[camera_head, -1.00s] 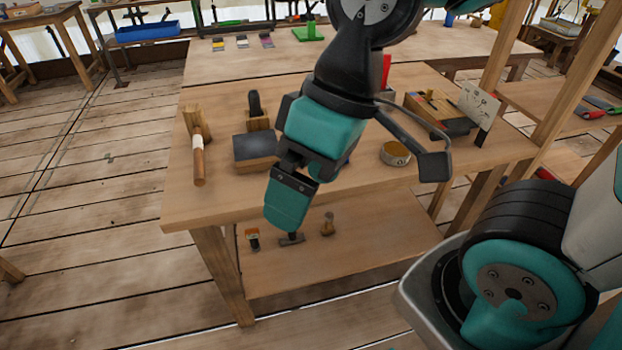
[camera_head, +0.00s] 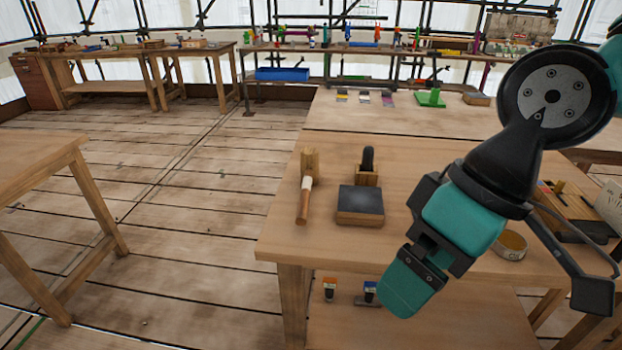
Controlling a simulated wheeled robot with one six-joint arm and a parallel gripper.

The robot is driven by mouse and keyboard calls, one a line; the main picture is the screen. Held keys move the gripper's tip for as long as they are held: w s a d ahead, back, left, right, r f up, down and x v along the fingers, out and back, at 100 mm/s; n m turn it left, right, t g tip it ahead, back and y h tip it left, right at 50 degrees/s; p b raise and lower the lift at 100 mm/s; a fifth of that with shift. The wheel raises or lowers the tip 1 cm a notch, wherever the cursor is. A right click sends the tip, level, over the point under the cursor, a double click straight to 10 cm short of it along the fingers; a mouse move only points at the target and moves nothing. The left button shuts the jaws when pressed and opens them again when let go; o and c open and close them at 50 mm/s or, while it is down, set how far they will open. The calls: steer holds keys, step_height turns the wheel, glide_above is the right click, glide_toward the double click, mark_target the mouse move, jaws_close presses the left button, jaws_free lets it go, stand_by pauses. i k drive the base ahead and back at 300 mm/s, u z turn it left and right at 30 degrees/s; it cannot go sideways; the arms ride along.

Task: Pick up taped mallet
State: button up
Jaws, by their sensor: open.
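The taped mallet lies near the left edge of the workbench (camera_head: 400,232). Its pale wooden head (camera_head: 309,161) is toward the back, white tape (camera_head: 307,183) wraps the handle below the head, and the brown handle (camera_head: 303,208) points toward the front edge. My gripper (camera_head: 408,288) hangs at the bench's front edge in the picture, to the right of the mallet and apart from it. It is open, and nothing shows in it.
A dark-topped block (camera_head: 361,203) and a wooden holder with a black handle (camera_head: 367,168) stand right of the mallet. A round tin (camera_head: 511,245) is farther right. Small items, including an orange-topped one (camera_head: 330,290), stand on the lower shelf. Open floor (camera_head: 190,210) lies left.

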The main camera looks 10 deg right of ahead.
mark_target(309, 156)
steer(key=z, duration=0.2)
steer(key=k, duration=0.15)
steer(key=u, duration=1.85)
steer(key=i, duration=1.85)
steer(key=z, duration=0.15)
